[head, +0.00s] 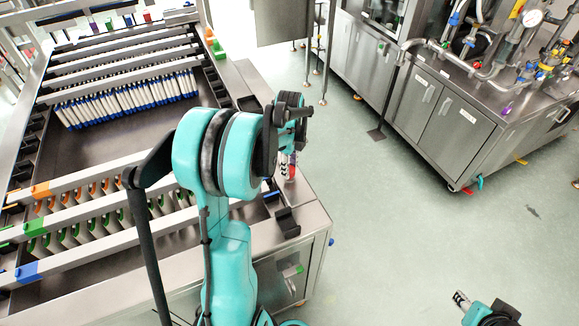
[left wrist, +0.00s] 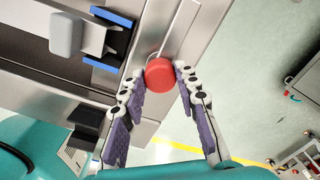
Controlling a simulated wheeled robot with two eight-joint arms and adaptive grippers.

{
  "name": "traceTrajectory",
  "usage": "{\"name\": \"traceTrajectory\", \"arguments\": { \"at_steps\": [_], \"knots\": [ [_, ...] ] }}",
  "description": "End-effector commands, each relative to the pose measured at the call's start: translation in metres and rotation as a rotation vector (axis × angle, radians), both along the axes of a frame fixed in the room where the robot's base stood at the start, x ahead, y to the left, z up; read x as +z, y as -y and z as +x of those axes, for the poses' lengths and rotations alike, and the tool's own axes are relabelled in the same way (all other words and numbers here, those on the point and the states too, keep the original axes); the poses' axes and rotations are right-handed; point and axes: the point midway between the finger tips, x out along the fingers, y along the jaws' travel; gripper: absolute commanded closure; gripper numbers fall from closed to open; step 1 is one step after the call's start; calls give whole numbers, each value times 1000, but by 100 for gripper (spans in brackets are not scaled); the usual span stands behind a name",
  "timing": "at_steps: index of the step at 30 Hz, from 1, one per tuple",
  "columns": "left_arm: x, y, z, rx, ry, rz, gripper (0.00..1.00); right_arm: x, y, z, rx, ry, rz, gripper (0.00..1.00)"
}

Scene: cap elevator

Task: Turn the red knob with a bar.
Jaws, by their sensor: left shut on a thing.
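The red knob (left wrist: 159,74) is round and sits at the edge of a steel surface in the left wrist view. A thin pale bar (left wrist: 176,33) runs up and to the right from it. My left gripper (left wrist: 157,82) has its tips on both sides of the knob and is shut on it, the purple-padded fingers spreading apart behind. In the head view my left gripper (head: 288,165) is mostly hidden behind my teal arm, at the right edge of the steel machine; the knob is barely visible there. My right gripper (head: 463,300) is at the bottom right, over the floor, its opening unclear.
The steel machine (head: 120,150) with racks of white-and-blue tubes fills the left. Rails with orange, green and blue ends cross it. A steel cabinet (head: 430,110) with pipes and a gauge stands at the back right. The green floor (head: 410,230) between them is clear.

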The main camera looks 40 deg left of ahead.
Motion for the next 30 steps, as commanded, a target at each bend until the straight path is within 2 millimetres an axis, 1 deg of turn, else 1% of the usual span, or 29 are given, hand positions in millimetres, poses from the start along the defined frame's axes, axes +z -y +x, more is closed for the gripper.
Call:
{"name": "traceTrajectory", "arguments": {
  "at_steps": [11, 12, 13, 14, 24, 26, 29, 30],
  "knots": [
    [0, -1, 0, -5, 1, 2, 100, 0, 0, 0, 0, 0, 0, 60],
    [1, -1, 0, -5, 1, 2, 62, 0, 0, 0, 0, 0, 0, 60],
    [0, -1, 0, -5, 1, 2, 54, 0, 0, 0, 0, 0, 0, 60],
    [0, -1, 1, -5, 1, 2, 48, 0, 0, 0, 0, 0, 0, 60],
    [3, 0, 0, -4, 1, 1, 48, 0, 0, 0, 0, 0, 0, 60],
    [8, 0, 0, -4, 1, 1, 48, 0, 0, 0, 0, 0, 0, 60],
    [23, 0, 0, -4, 1, 1, 48, 0, 0, 0, 0, 0, 0, 60],
    [31, 0, 0, -4, 1, 1, 48, 0, 0, 0, 0, 0, 0, 60]
  ]
}}
